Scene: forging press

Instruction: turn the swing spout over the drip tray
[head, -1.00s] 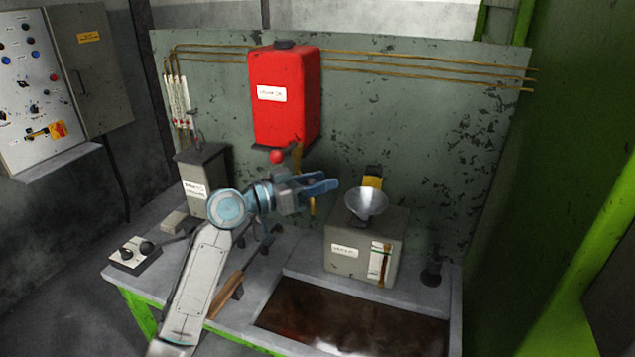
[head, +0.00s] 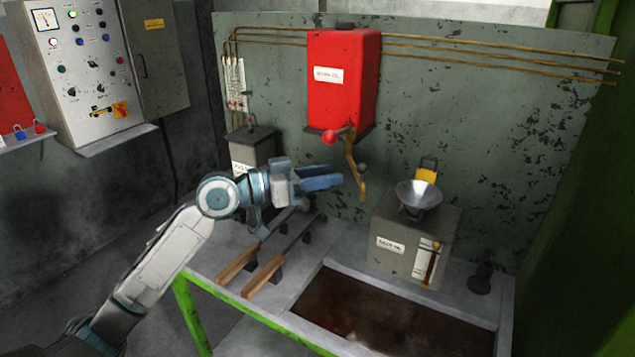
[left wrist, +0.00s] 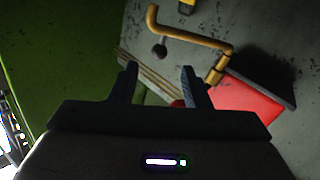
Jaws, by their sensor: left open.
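The swing spout (head: 351,160) is a bent brass pipe below the red tank (head: 342,80). It has a dark ball knob (head: 363,168), and its outlet end hangs left of the funnel. In the left wrist view the spout (left wrist: 190,37) runs across the upper middle, its knob (left wrist: 158,50) beyond the fingertips. The drip tray (head: 385,322) is the dark, oily recess at the front of the bench. My left gripper (head: 337,179) is open and empty, just left of the spout and apart from it. Its fingers (left wrist: 158,74) also show in the wrist view. My right gripper is out of view.
A red ball-ended lever (head: 330,137) sticks out under the tank. A grey box (head: 405,250) with a metal funnel (head: 418,194) stands behind the tray. Wooden-handled tools (head: 262,275) lie left of the tray, and a grey canister (head: 255,148) stands behind my arm.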

